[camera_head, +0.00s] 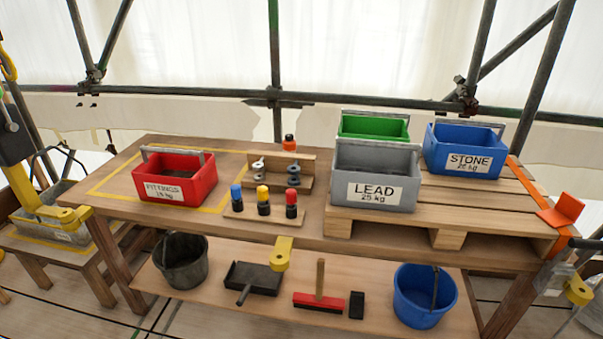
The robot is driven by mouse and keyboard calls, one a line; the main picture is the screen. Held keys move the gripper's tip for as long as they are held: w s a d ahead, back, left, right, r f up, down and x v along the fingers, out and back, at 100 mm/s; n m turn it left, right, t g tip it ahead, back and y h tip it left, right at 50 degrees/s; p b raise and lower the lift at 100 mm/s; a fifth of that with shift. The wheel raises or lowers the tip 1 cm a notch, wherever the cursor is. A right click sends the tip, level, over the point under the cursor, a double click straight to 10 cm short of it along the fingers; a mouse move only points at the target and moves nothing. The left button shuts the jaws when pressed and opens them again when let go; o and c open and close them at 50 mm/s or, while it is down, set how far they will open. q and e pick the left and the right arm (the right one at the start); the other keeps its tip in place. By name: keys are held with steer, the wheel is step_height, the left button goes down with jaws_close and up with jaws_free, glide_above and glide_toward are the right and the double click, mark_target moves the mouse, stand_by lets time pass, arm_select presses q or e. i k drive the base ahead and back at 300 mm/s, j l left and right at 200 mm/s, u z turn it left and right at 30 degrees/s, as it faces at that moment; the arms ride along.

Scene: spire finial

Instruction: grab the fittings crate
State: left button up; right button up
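The fittings crate (176,191) is an open red box with a grey bar handle and a white label reading FITTINGS. It sits upright on the left part of the wooden bench (230,222), inside a yellow taped outline. Yellow parts at the left edge (68,216) seem to belong to my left arm and stand apart from the crate. A yellow part at the lower right (577,291) may belong to my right gripper, far from the crate. The finger openings cannot be made out. Nothing visibly holds the crate.
A grey LEAD crate (374,192), a green crate (366,126) and a blue STONE crate (463,158) stand on a pallet (440,216) at right. Bottles (263,207) stand beside the red crate. Buckets and a brush (318,300) occupy the lower shelf. Scaffold poles (275,80) stand behind.

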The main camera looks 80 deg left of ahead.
mark_target(175, 170)
steer(key=i+j, duration=0.4)
steer(key=u, duration=3.75)
